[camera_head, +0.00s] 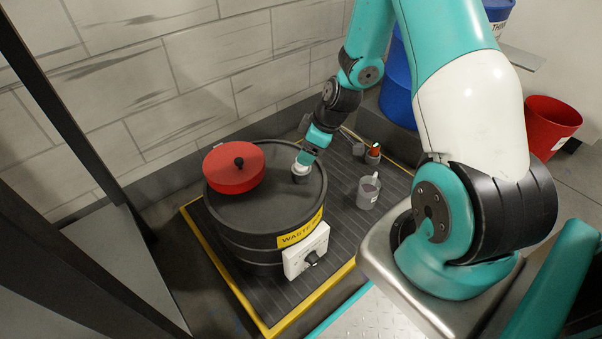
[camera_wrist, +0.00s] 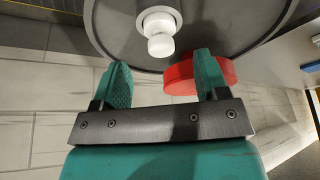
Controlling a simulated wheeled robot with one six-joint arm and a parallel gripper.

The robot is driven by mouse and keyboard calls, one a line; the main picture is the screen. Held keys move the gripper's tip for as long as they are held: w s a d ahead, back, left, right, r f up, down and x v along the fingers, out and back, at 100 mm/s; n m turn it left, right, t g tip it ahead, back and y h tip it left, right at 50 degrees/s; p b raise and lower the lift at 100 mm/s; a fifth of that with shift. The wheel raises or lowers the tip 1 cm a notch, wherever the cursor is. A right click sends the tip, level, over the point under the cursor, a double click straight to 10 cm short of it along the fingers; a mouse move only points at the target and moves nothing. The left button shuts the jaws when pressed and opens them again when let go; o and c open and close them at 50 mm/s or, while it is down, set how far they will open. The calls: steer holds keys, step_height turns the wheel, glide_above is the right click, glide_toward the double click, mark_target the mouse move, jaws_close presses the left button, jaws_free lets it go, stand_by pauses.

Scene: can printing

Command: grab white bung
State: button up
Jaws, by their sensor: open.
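The white bung (camera_wrist: 160,42) sits upright in a white ring on the dark top of the waste drum (camera_wrist: 122,18). In the head view the black drum (camera_head: 232,224) stands at the centre left, and the bung (camera_head: 301,169) shows small near its right rim. My gripper (camera_wrist: 162,72) is open and empty. In the wrist view the bung lies between the lines of the two fingers but beyond their tips, apart from both. In the head view my gripper (camera_head: 307,158) is close above the bung and partly overlaps it.
A white box with a dial (camera_head: 306,251) is on the drum's front. A grey cup (camera_head: 368,193) and small bottles (camera_head: 373,153) stand to the right.

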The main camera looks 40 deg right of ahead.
mark_target(301, 168)
steer(key=b+x, duration=0.3)
steer(key=x, duration=0.2)
steer(key=shift+a+f, duration=0.1)
steer(key=c, duration=1)
